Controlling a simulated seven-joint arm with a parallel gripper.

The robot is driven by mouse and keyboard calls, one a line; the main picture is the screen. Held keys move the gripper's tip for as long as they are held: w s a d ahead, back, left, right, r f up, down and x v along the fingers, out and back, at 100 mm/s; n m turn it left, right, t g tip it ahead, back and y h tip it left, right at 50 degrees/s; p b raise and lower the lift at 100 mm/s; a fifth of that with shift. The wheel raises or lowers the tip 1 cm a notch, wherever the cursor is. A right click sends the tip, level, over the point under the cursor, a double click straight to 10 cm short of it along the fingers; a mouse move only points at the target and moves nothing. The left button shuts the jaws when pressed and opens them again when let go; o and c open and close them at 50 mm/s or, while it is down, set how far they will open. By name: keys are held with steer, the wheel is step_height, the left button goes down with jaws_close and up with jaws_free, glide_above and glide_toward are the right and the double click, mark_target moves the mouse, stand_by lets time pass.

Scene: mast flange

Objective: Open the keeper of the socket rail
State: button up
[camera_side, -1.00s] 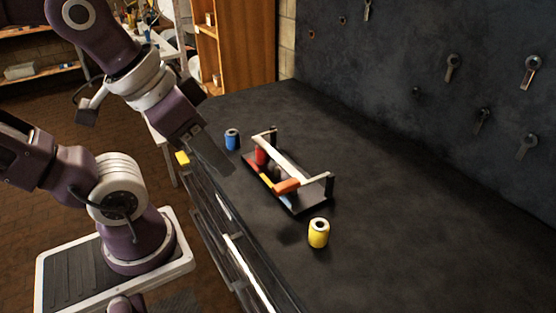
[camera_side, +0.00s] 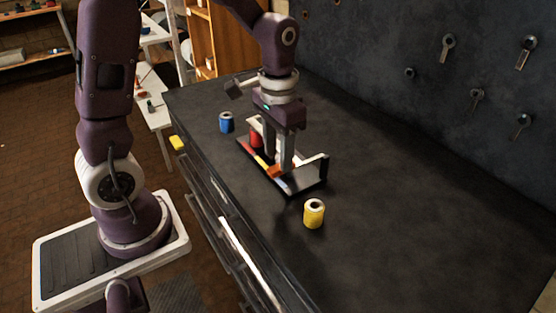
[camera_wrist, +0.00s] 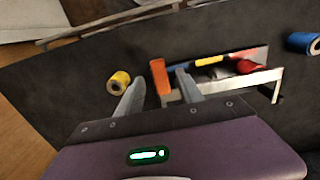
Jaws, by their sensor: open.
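The socket rail (camera_side: 306,184) is a dark tray on the bench, with colour patches along it and a red socket (camera_side: 256,138) in it. Its keeper, a pale bar (camera_wrist: 250,82) with an orange grip (camera_wrist: 160,77), lies across above the tray. My gripper (camera_wrist: 159,74) is open, pointing down over the rail. In the wrist view one finger is on each side of the orange grip, with gaps visible. In the side view the fingers and wrist hide much of the bar. I cannot tell whether either finger touches the grip.
A yellow socket (camera_side: 314,214) stands on the bench near the rail's near end. A blue socket (camera_side: 226,122) stands beyond the far end. Tools hang on the dark wall behind. The bench to the right is clear.

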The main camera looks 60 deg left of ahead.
steer(key=shift+f, duration=1.3)
jaws_close()
stand_by(0.4)
